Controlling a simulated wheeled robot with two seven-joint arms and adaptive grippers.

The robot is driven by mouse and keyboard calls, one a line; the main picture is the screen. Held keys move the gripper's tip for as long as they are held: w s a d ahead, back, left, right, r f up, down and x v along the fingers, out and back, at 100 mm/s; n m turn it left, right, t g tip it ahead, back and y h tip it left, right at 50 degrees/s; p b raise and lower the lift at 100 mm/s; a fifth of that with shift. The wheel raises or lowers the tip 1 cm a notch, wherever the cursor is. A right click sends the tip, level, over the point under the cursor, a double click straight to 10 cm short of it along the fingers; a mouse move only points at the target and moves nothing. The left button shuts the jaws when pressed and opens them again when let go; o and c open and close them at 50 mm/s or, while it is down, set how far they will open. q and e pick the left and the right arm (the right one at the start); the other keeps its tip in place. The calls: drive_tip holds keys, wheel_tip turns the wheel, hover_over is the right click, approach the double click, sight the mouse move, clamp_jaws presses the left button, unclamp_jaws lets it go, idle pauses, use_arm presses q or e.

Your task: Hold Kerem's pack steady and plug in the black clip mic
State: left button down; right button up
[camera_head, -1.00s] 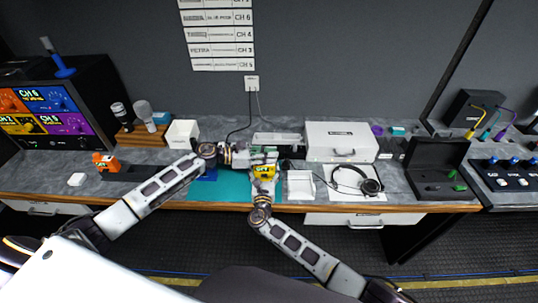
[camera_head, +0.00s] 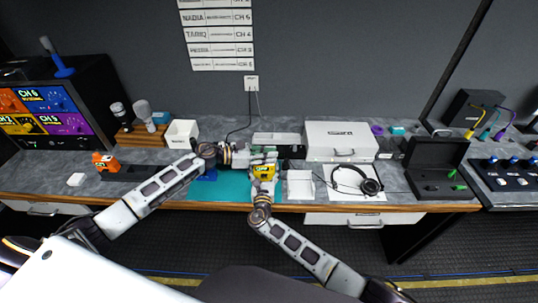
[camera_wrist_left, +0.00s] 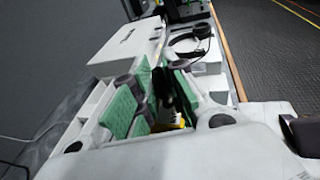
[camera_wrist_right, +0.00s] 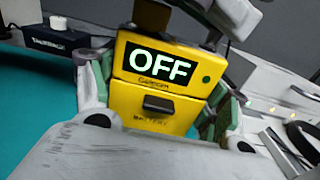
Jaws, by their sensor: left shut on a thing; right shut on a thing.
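Kerem's pack (camera_head: 263,172) is a yellow box held a little above the teal mat by my right gripper (camera_head: 262,163). In the right wrist view the pack (camera_wrist_right: 160,85) sits between the green finger pads, its front facing me, with OFF on its display. My left gripper (camera_head: 238,157) is beside the pack's upper left. In the left wrist view its green-padded fingers (camera_wrist_left: 148,100) are shut on a dark thing (camera_wrist_left: 165,85), probably the black clip mic's plug. A dark piece (camera_wrist_right: 152,14) shows at the pack's top. Whether it is seated in a socket is hidden.
The teal mat (camera_head: 222,190) lies under both grippers. A white tray (camera_head: 300,185) and headphones (camera_head: 368,184) are to the right. A white case (camera_head: 340,141) stands behind them.

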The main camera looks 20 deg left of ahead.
idle(1.2)
drive_tip(key=o, duration=1.2)
drive_tip(key=shift+o, duration=0.2)
drive_tip(key=shift+s, duration=0.2)
drive_tip(key=shift+v, duration=5.85)
drive_tip(key=shift+s+d, duration=0.1)
